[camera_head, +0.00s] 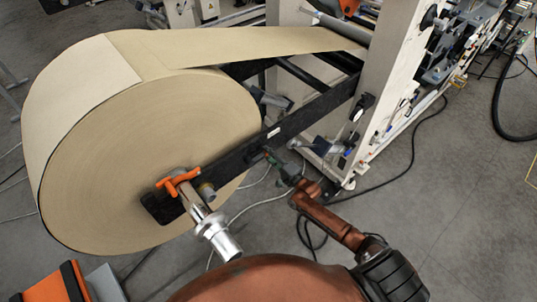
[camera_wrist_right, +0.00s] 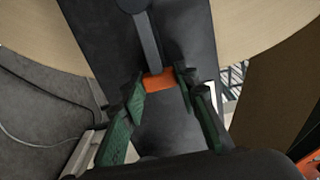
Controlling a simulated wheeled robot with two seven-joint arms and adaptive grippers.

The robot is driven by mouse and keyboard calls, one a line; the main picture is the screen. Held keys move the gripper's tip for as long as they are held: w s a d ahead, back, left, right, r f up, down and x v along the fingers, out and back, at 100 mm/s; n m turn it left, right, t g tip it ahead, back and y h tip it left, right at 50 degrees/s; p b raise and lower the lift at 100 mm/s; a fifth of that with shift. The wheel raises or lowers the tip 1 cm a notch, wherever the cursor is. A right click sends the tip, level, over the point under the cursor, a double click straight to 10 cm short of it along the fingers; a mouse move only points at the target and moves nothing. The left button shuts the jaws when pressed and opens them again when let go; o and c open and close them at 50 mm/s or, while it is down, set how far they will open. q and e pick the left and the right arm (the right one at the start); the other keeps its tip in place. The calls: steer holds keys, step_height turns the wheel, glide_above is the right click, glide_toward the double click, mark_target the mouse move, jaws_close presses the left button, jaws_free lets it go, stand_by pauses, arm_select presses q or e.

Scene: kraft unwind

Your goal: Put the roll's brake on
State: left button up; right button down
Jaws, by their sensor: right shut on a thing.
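The large kraft paper roll (camera_head: 150,150) sits on a shaft beside the dark support arm (camera_head: 320,108). In the right wrist view, the brake lever (camera_wrist_right: 149,42) is a grey bar ending in an orange tip (camera_wrist_right: 158,81), lying along the dark arm. My right gripper (camera_head: 272,158) is at the near side of the support arm, right of the shaft end. In the right wrist view its green fingers (camera_wrist_right: 161,88) stand on both sides of the orange tip and are shut on it. The lever is too small to make out in the head view. My left gripper is not in view.
The shaft end (camera_head: 213,228) sticks out toward me, with an orange clamp (camera_head: 178,181) by it. The white machine frame (camera_head: 392,75) stands at the right. Cables lie on the grey floor. An orange and black object (camera_head: 55,284) is at bottom left.

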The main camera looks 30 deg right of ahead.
steer(key=shift+f, duration=0.15)
steer(key=c, duration=1.5)
jaws_free()
steer(key=v, duration=1.2)
